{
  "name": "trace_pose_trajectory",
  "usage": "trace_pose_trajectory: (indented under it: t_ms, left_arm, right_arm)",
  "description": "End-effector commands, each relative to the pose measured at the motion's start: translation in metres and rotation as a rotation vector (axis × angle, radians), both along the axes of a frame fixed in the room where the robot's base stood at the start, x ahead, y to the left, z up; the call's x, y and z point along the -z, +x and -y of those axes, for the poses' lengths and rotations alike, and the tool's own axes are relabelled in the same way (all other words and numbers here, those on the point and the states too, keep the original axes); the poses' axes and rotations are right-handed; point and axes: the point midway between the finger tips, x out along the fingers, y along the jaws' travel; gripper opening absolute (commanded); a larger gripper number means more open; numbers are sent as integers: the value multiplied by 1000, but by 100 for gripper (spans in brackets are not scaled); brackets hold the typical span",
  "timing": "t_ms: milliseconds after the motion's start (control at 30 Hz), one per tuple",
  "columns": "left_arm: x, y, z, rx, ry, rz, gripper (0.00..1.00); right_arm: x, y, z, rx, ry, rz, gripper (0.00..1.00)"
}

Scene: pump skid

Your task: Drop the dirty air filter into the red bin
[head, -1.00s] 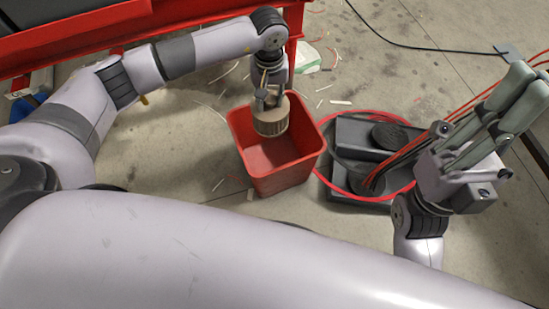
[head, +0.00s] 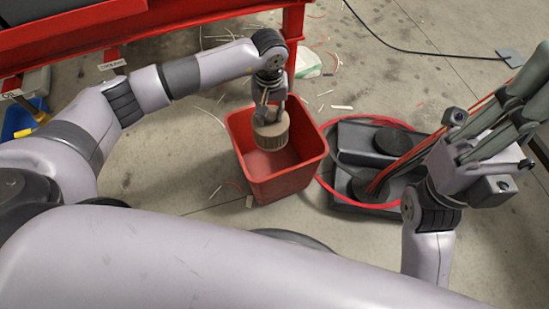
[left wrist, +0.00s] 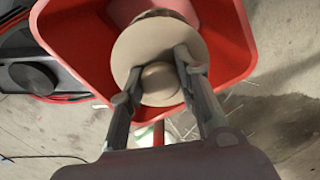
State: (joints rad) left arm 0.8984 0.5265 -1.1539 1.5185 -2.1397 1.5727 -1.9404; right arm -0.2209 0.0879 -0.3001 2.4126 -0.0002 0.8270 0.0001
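The air filter (head: 271,131) is a tan, pleated round piece with a flat pale end face, which shows in the left wrist view (left wrist: 128,50). My left gripper (head: 270,106) points down over the red bin (head: 290,186). In the left wrist view, its two fingers (left wrist: 158,79) are shut on the round knob in the middle of the filter's face. The filter hangs within the outline of the bin's opening; I cannot tell its exact height against the rim. The bin stands upright on the floor. My right gripper (head: 505,115) is at the right, away from the bin; its fingertip gap is unclear.
A dark grey pump-like block (head: 350,191) with a red hose loop stands right of the bin. A red metal frame (head: 200,17) runs along the back left. A blue container (head: 20,118) is at far left. Scraps litter the concrete floor.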

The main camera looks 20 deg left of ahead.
Motion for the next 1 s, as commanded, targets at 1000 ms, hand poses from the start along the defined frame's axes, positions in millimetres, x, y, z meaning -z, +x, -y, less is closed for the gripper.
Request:
trace_pose_trajectory:
  t_ms: [1000]
  left_arm:
    - [-61,1,0,2,0,5,53]
  right_arm:
    - [1,0,0,0,0,-2,0]
